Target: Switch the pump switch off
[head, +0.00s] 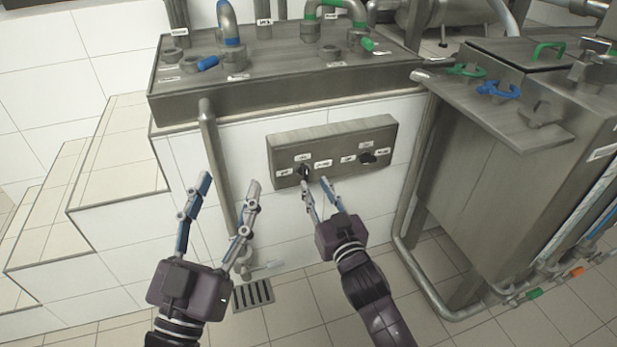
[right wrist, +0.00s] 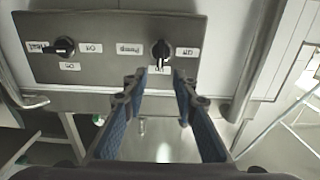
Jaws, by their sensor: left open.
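The pump switch (head: 303,170) is the left black knob on a grey metal panel (head: 342,139) on the tiled wall. In the right wrist view the knob (right wrist: 160,52) appears upside down, its handle vertical, in line with a label largely hidden between the fingertips; the "Off" label (right wrist: 187,52) is to its side. My right gripper (head: 315,182) is open, its fingertips just in front of and below the knob. In the right wrist view the fingertips (right wrist: 161,76) stand apart, one to each side of the knob's handle; contact cannot be told. My left gripper (head: 230,183) is open and empty, left of the panel.
A second knob (head: 367,158), the heat switch, sits right on the same panel. A vertical pipe (head: 215,160) runs behind my left gripper. A metal tank (head: 500,170) stands at the right, tiled steps (head: 110,185) at the left. A floor drain (head: 253,294) lies below.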

